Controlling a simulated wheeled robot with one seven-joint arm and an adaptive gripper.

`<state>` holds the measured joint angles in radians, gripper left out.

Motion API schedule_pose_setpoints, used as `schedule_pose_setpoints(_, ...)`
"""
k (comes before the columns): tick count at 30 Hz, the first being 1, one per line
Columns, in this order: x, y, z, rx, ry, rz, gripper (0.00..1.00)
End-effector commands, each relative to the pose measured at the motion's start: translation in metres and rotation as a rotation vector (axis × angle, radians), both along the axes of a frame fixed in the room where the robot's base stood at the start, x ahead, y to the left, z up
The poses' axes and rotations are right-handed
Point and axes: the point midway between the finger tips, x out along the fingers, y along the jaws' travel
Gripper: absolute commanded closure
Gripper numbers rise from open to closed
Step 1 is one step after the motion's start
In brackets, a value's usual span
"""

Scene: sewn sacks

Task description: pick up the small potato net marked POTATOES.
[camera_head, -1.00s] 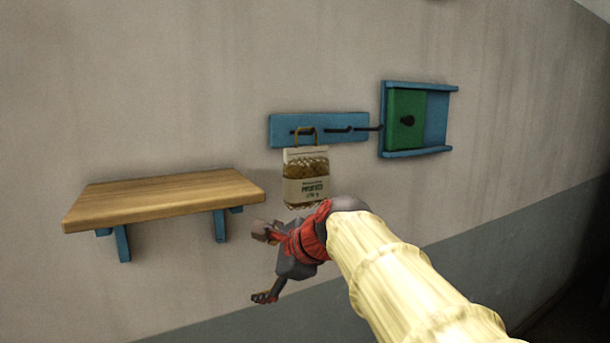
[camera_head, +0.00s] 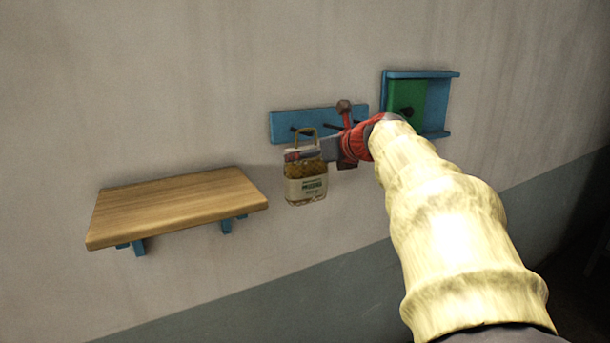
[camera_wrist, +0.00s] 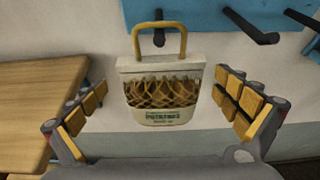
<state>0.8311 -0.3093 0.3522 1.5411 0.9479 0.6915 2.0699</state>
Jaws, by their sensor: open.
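The small potato net (camera_head: 306,180) hangs by its yellow handle from a peg of the blue rail (camera_head: 292,125) on the wall. It has a white top band, brown netting and a pale label; in the wrist view the net (camera_wrist: 162,92) hangs upright and its label reads POTATOES. My gripper (camera_head: 342,130) is just right of the net in the head view, partly hidden by my own wrist. In the wrist view my gripper (camera_wrist: 158,105) is open, one yellow-padded finger on each side of the net, with gaps on both sides. Nothing is held.
A wooden shelf (camera_head: 180,205) on blue brackets is on the wall to the left; it also shows in the wrist view (camera_wrist: 35,105). A blue frame with a green sliding panel (camera_head: 405,97) is at the right. More dark pegs (camera_wrist: 250,30) stick out beside the net.

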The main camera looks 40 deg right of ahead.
Motion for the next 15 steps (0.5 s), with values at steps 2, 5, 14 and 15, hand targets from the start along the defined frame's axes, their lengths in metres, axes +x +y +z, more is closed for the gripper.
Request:
schedule_pose_setpoints(2,0.008,-0.002,-0.002,0.001,0.001,0.001,0.0)
schedule_pose_setpoints(5,0.022,-0.007,-0.006,0.003,0.002,0.002,0.0)
schedule_pose_setpoints(14,0.042,-0.012,-0.015,-0.002,0.0,0.001,0.0)
schedule_pose_setpoints(15,0.041,-0.012,-0.015,-0.002,0.0,0.001,0.0)
